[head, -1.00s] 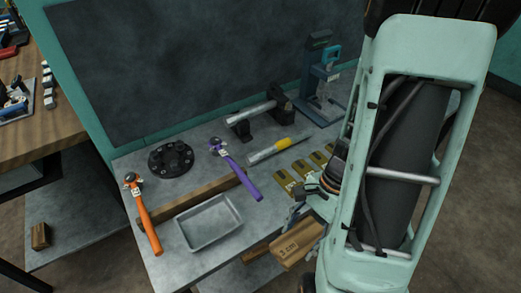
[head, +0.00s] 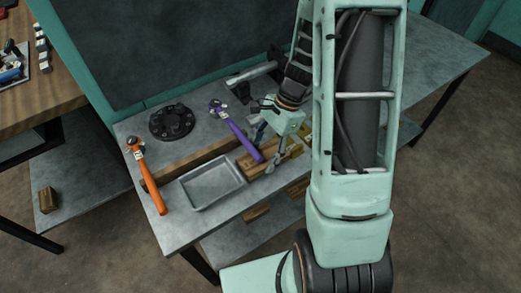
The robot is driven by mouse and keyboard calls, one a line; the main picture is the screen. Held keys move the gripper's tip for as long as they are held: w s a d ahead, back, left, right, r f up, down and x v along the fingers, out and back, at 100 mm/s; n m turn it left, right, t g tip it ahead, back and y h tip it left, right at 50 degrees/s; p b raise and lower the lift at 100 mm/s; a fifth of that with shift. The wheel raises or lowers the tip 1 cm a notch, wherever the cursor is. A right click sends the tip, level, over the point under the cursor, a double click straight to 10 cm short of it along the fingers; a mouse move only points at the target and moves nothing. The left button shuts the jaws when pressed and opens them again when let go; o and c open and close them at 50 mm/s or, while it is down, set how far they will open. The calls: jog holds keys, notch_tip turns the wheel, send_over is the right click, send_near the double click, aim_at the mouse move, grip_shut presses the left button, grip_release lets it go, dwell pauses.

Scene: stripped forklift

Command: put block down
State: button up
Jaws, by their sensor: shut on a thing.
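A wooden block (head: 253,169) is low at the workbench top, right of the grey tray and by the end of the purple hammer's handle. My gripper (head: 268,152) is over it, with its fingers pointing down and shut on it. Part of the block is hidden by the fingers. I cannot tell whether its underside touches the bench (head: 229,205).
The grey tray (head: 207,200) lies just left of the block. The purple hammer (head: 237,134) rests across a wooden beam (head: 196,157); the orange hammer (head: 150,178) is at the left. A black round part (head: 171,122) sits behind.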

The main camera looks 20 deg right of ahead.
jog(key=shift+w+a, duration=0.25)
jog(key=shift+w, duration=0.55)
jog(key=shift+f, duration=0.3)
jog(key=shift+f, duration=0.1)
jog(key=o, duration=1.3)
